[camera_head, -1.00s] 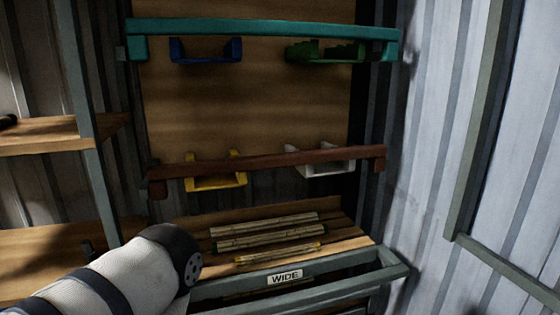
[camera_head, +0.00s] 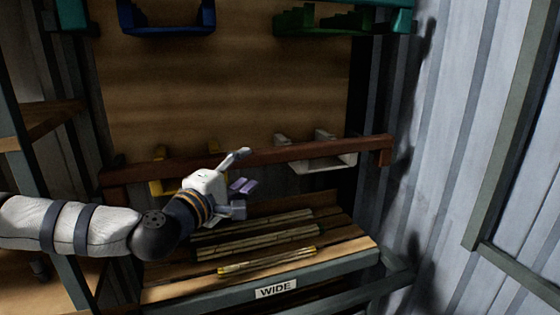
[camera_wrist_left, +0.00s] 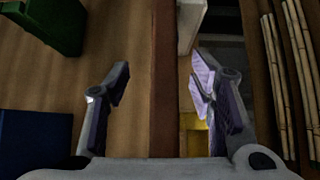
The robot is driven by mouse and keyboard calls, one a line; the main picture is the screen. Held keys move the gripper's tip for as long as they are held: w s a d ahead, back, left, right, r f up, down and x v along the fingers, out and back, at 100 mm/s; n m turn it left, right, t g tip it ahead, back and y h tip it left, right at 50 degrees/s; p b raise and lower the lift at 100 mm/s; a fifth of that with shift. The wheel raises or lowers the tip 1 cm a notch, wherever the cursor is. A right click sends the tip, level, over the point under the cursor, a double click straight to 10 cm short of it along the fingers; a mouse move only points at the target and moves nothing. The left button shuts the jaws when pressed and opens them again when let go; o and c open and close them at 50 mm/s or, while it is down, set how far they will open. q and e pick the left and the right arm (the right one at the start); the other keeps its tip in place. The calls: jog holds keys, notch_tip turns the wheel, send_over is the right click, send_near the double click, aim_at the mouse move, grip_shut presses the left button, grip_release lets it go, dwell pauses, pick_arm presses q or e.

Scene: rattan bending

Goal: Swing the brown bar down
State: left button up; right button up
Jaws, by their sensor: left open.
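The brown bar (camera_head: 300,154) runs nearly level across the wooden back panel, in front of a yellow bracket (camera_head: 161,187) and a white bracket (camera_head: 337,163). My left gripper (camera_head: 241,172) is open and empty at the bar, left of its middle, and hides a short part of it. In the left wrist view the bar (camera_wrist_left: 166,50) runs upright in the picture between the spread fingers of the gripper (camera_wrist_left: 160,85). I cannot tell whether a finger touches it. My right gripper is not in view.
Several rattan poles (camera_head: 265,262) lie on the slatted shelf below, above a "WIDE" label (camera_head: 275,289). A metal wall (camera_head: 450,150) stands to the right.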

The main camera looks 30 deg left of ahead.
aim_at(262, 159)
pick_arm(q)
jog(key=w, duration=0.3)
jog(key=w+b, duration=0.1)
jog(key=w, duration=0.5)
jog(key=shift+w+a+f+b, duration=0.2)
jog(key=shift+a+f+b, duration=0.1)
jog(key=shift+f+b, duration=0.1)
jog(key=shift+w+r, duration=0.15)
jog(key=shift+w, duration=0.35)
grip_shut()
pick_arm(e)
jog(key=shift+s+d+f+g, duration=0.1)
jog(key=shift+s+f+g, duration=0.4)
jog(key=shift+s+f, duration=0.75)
